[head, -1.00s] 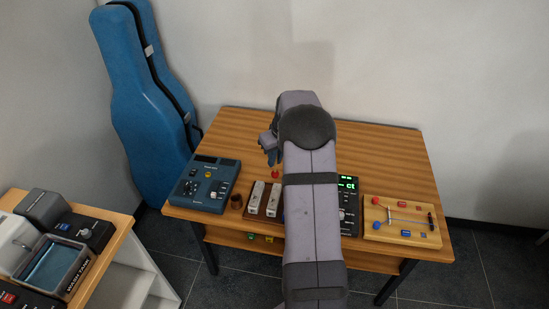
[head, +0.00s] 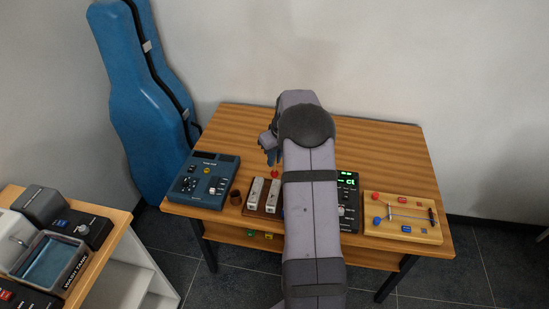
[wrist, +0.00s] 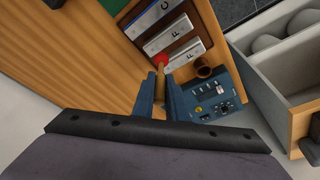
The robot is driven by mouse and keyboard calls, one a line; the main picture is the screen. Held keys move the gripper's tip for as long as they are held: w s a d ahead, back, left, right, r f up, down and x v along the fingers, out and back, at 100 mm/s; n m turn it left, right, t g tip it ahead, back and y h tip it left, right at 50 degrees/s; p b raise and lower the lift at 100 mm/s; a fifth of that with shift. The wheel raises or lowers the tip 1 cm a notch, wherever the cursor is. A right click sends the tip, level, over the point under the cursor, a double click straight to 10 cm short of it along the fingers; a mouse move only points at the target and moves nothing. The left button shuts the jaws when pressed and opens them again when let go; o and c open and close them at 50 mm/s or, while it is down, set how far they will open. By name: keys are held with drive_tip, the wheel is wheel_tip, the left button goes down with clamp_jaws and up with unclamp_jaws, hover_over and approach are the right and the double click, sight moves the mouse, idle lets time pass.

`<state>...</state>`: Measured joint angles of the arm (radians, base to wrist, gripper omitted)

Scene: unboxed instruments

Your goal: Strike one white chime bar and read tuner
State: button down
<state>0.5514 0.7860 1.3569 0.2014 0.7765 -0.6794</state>
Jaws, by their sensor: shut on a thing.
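My gripper (wrist: 161,90) is shut on a mallet (wrist: 160,78) with a wooden handle and a red head. In the wrist view the red head is at the near end of a white chime bar (wrist: 185,55) marked F; I cannot tell whether they touch. More lettered white bars (wrist: 175,30) lie beside it on a brown base. In the head view my gripper (head: 269,148) is behind the bars, with the red head (head: 275,174) just beyond the white bars (head: 272,196). My arm hides the bars further right. The dark tuner (head: 349,200) shows green characters, perhaps a C first.
A blue panel (head: 200,182) with knobs and a brown cup (head: 235,197) stand left of the bars. A wooden board (head: 400,231) with coloured parts lies at the right. The back of the table (head: 385,150) is clear. A side shelf (head: 122,216) stands at left.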

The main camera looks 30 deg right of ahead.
sight(275, 170)
wheel_tip(275, 170, down, 7)
drive_tip(key=b, duration=0.5)
drive_tip(key=shift+r+p, duration=1.85)
drive_tip(key=shift+r, duration=0.8)
